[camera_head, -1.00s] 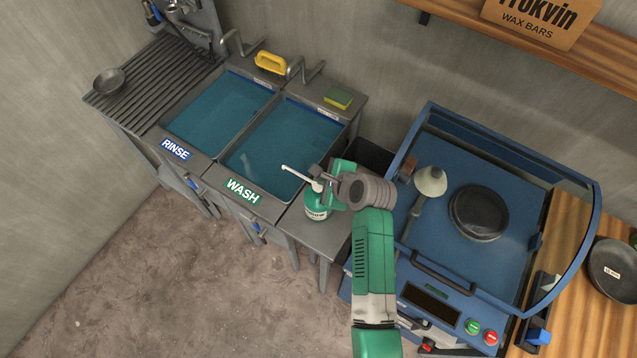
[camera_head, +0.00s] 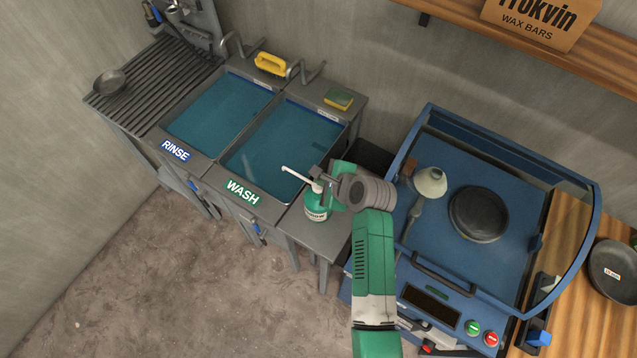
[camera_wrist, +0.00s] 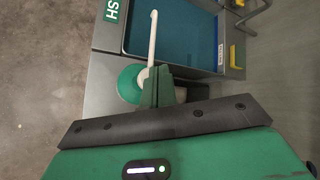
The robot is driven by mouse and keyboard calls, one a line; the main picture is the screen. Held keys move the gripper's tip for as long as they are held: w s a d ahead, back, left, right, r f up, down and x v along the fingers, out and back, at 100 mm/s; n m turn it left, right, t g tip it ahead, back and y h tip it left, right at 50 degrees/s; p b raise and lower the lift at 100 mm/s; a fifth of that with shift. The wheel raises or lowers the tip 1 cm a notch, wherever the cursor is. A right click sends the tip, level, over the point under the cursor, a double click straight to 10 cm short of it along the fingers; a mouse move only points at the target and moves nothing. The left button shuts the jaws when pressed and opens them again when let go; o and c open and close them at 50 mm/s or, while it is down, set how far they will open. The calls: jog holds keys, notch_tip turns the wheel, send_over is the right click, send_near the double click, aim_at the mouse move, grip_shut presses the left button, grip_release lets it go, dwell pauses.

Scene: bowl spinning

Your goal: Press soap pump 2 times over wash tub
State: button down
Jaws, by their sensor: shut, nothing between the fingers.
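The green soap bottle (camera_head: 317,205) stands on the grey ledge just right of the wash tub. Its white pump spout (camera_head: 300,177) points left, with its tip over the near right part of the wash tub (camera_head: 285,145), which holds blue water. My gripper (camera_head: 320,178) is shut and empty, right at the pump head. In the wrist view my fingers (camera_wrist: 157,88) are together over the pump head and hide part of it; the white spout (camera_wrist: 153,38) extends toward the tub. I cannot tell whether the fingertips touch the pump.
The rinse tub (camera_head: 218,112) lies left of the wash tub. A yellow brush (camera_head: 271,63) and a sponge (camera_head: 339,98) lie on the back rim. A blue machine (camera_head: 455,230) with a raised guard stands close on the right.

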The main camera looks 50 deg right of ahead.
jog(key=shift+f, duration=0.1)
dwell(0.7)
jog(key=shift+f, duration=0.35)
jog(key=shift+f+b, duration=0.45)
jog(key=shift+f, duration=0.45)
dwell(1.0)
jog(key=shift+r+p, duration=1.3)
jog(key=shift+p, duration=0.1)
notch_tip(320, 180, up, 5)
jog(key=p, duration=0.5)
jog(key=shift+r, duration=0.15)
